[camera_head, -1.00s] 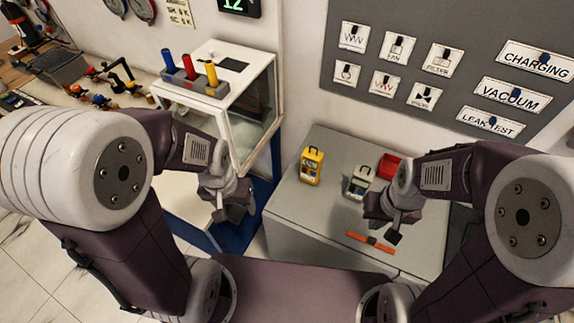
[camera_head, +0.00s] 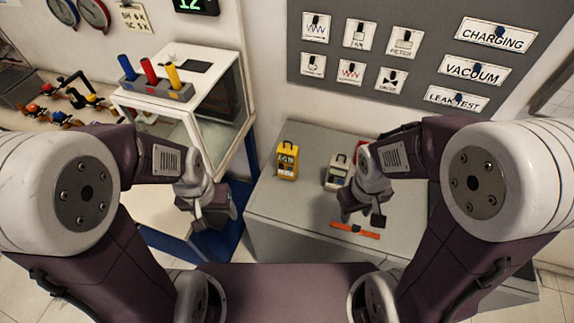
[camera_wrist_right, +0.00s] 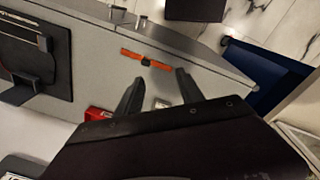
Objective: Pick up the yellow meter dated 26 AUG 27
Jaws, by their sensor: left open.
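A yellow meter (camera_head: 287,160) with a dark handle stands upright on the grey cabinet top, near its left side. Its label is too small to read a date. A white-grey meter (camera_head: 338,172) stands to its right, partly hidden by my right arm. My left gripper (camera_head: 212,222) is open and empty, left of the cabinet, apart from the yellow meter. My right gripper (camera_head: 361,218) hangs over the cabinet, to the right of and nearer than the yellow meter. In the right wrist view its fingers (camera_wrist_right: 157,88) are spread with nothing between them.
An orange tool (camera_head: 355,230) lies on the grey cabinet (camera_head: 272,207) near its front. A red item (camera_wrist_right: 97,114) is beside the white-grey meter. A white case (camera_head: 225,95) on a blue stand (camera_head: 236,196) is left of the cabinet. A sign board is behind.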

